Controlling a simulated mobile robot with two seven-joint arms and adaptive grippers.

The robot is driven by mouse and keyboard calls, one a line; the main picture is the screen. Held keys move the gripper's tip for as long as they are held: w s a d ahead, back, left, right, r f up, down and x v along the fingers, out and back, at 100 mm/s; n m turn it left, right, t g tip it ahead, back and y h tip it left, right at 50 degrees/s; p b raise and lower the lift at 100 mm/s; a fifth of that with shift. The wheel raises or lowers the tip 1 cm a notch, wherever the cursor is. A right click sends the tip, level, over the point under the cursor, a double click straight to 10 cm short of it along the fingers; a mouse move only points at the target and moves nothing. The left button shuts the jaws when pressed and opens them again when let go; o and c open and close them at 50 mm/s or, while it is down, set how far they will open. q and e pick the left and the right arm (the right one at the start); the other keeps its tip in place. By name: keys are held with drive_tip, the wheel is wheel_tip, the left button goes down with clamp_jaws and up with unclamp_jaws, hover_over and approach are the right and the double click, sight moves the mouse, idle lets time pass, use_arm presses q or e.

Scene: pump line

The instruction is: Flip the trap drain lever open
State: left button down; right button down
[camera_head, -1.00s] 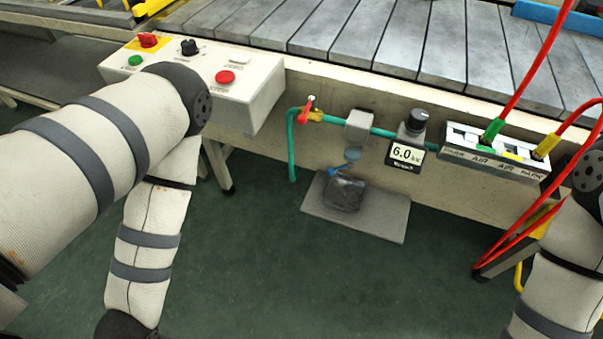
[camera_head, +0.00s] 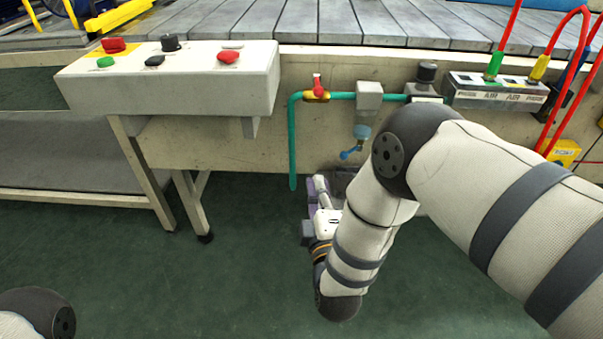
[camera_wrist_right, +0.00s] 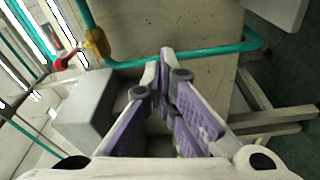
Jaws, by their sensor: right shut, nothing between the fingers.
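The trap (camera_head: 362,131) hangs under a grey block (camera_head: 369,95) on the green pipe, and its blue drain lever (camera_head: 350,153) points down and to the left. My right gripper (camera_head: 314,183), with purple finger pads, is shut and empty, below and left of the lever in the head view. A gap shows between them in that view; their depth I cannot tell. In the right wrist view the closed fingers (camera_wrist_right: 166,55) point toward the pipe and beam; I cannot make out the lever there. My left gripper is out of view.
A red-handled valve (camera_head: 317,87) sits on the pipe left of the trap; it also shows in the wrist view (camera_wrist_right: 66,60). A control box (camera_head: 170,85) stands left, an air manifold (camera_head: 495,92) right.

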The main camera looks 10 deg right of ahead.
sight(352, 151)
drive_tip(key=shift+w+r, duration=0.1)
drive_tip(key=shift+r, duration=0.1)
drive_tip(key=w+d+b, duration=0.2)
drive_tip(key=w+b, duration=0.1)
drive_tip(key=w, duration=0.7)
drive_tip(key=s+d, duration=0.2)
drive_tip(key=d, duration=0.1)
drive_tip(key=shift+f+p, duration=0.15)
drive_tip(key=shift+p, duration=0.15)
